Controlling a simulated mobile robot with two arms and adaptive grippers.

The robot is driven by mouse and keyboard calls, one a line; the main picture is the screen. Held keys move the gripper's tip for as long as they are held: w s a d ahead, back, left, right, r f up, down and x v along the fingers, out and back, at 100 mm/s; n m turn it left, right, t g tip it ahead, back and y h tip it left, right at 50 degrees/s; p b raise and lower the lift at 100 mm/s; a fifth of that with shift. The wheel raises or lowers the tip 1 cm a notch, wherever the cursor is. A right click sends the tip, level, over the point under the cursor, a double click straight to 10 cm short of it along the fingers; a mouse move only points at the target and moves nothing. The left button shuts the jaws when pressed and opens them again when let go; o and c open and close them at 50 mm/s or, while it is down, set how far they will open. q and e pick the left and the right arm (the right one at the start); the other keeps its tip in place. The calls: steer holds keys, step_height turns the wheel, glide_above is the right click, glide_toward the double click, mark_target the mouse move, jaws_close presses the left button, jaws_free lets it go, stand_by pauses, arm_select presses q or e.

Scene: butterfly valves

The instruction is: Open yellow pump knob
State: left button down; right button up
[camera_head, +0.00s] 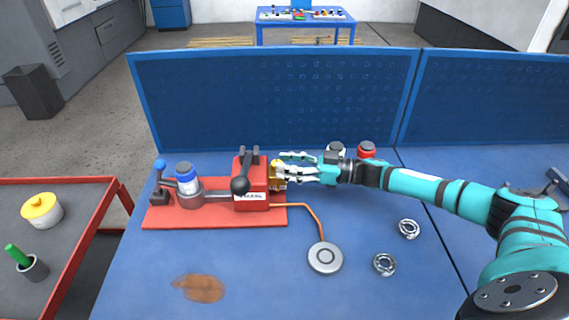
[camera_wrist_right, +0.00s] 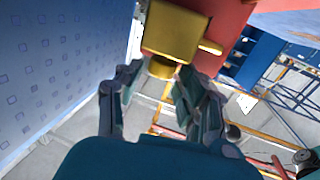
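The yellow pump part (camera_head: 277,180) is on the right side of the red pump body (camera_head: 249,172) and is partly covered by my right gripper in the head view. In the right wrist view it is a yellow block (camera_wrist_right: 176,32) with a short round yellow knob (camera_wrist_right: 161,67) facing the gripper. My right gripper (camera_head: 284,168) has come in from the right, its fingers spread apart. In the right wrist view the fingertips (camera_wrist_right: 157,75) are on either side of the round knob; contact is not clear. My left gripper is in neither view.
The red pump base (camera_head: 215,216) carries a blue-capped container (camera_head: 187,180) and black levers. An orange hose runs to a grey disc (camera_head: 325,257). Metal rings (camera_head: 385,264) lie front right. A blue perforated panel (camera_head: 275,100) stands behind. The blue table's front middle is mostly clear.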

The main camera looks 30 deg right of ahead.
steer(key=v, duration=1.1)
steer(key=shift+s+d, duration=0.1)
